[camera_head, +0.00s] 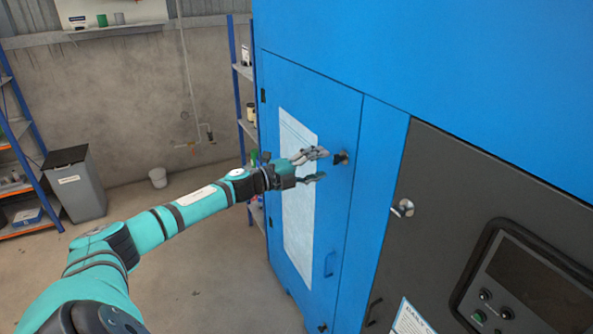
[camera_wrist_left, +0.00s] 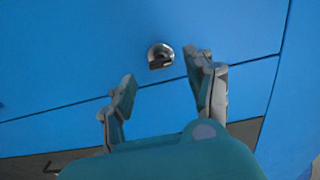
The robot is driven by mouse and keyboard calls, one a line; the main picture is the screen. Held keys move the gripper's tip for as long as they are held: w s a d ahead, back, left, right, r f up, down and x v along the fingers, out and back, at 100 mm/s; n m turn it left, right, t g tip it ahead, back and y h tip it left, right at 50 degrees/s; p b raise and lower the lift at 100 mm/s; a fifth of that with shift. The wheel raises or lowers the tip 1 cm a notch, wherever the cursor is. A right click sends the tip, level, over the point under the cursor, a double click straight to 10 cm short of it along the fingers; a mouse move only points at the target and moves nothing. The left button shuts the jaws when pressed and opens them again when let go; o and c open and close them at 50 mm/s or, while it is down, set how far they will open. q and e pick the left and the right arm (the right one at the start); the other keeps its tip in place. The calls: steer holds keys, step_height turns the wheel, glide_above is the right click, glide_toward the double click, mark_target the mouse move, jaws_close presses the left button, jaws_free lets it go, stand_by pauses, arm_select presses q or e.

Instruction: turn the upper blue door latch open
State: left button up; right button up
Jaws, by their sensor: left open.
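The upper latch (camera_head: 340,157) is a small dark and metal fitting on the blue door (camera_head: 345,105), near the door's right edge. In the left wrist view the latch (camera_wrist_left: 160,56) is a round silver piece with a dark slot, just beyond the fingertips and between their lines. My left gripper (camera_head: 321,165) is open and empty, its fingers pointing at the latch from the left with a small gap. The fingers also show in the left wrist view (camera_wrist_left: 160,74), spread on either side. The latch is not touched. My right gripper is not seen.
A door handle (camera_head: 329,264) and a lower latch (camera_head: 322,328) sit below on the blue door. A dark panel with a silver knob (camera_head: 403,208) and a control screen (camera_head: 535,285) is at right. Shelves (camera_head: 243,100) stand behind the cabinet.

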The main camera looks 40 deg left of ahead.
arm_select(q)
steer(key=v, duration=0.8)
steer(key=shift+a, duration=0.1)
stand_by(0.4)
